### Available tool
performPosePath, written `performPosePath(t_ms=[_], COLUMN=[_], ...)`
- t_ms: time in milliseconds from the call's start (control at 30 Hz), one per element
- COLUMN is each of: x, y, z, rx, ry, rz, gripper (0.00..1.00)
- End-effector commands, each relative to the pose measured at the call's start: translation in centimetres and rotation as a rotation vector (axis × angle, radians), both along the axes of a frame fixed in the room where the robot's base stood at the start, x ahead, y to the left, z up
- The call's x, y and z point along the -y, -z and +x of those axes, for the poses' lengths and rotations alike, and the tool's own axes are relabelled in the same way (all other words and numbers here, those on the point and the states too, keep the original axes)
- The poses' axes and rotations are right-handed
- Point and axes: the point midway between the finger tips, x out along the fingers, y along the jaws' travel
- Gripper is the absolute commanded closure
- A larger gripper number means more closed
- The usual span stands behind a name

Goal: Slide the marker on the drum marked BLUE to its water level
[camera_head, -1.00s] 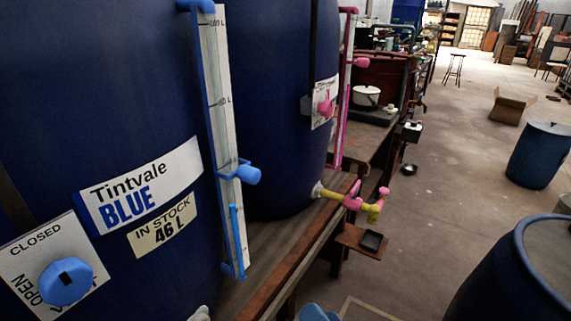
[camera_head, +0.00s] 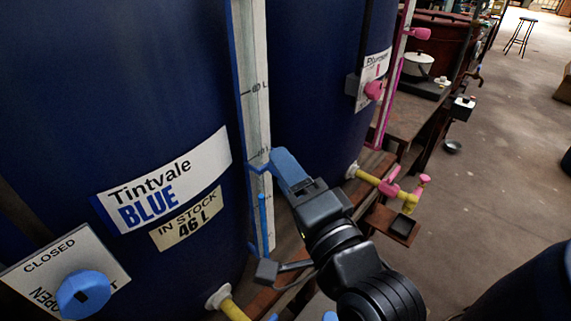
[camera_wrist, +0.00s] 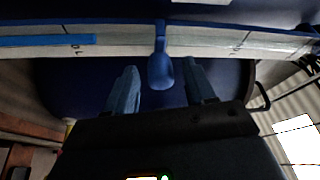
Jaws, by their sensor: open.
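The drum marked BLUE (camera_head: 75,110) fills the left of the head view, with a white upright gauge strip (camera_head: 253,110) on its right side. A blue water column (camera_head: 263,220) shows in the gauge's lower part and also at the left of the strip in the wrist view (camera_wrist: 45,40). The blue marker sits on the strip a little above the column's top; in the head view my gripper (camera_head: 284,166) mostly hides its knob. In the wrist view the marker's knob (camera_wrist: 160,72) stands between the open fingers of my gripper (camera_wrist: 162,85), with gaps either side.
A blue valve knob (camera_head: 84,295) on a panel reads CLOSED. A second drum (camera_head: 315,80) with a pink gauge (camera_head: 395,90) stands close to the right. A yellow tap (camera_head: 375,180) juts out there. The floor further right is mostly clear.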

Motion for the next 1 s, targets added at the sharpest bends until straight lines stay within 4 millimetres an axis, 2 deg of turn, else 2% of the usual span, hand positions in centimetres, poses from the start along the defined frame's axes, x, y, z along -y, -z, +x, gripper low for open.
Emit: performPosePath(t_ms=[133, 433, 1000], x=[-0.49, -0.57, -0.59], y=[-0.15, -0.13, -0.12], z=[0.88, 1.03, 0.99], rx=[0.001, 0.002, 0.001], ry=[0.001, 0.001, 0.000], rz=[-0.001, 0.000, 0.000], gripper=[0.46, 0.47, 1.00])
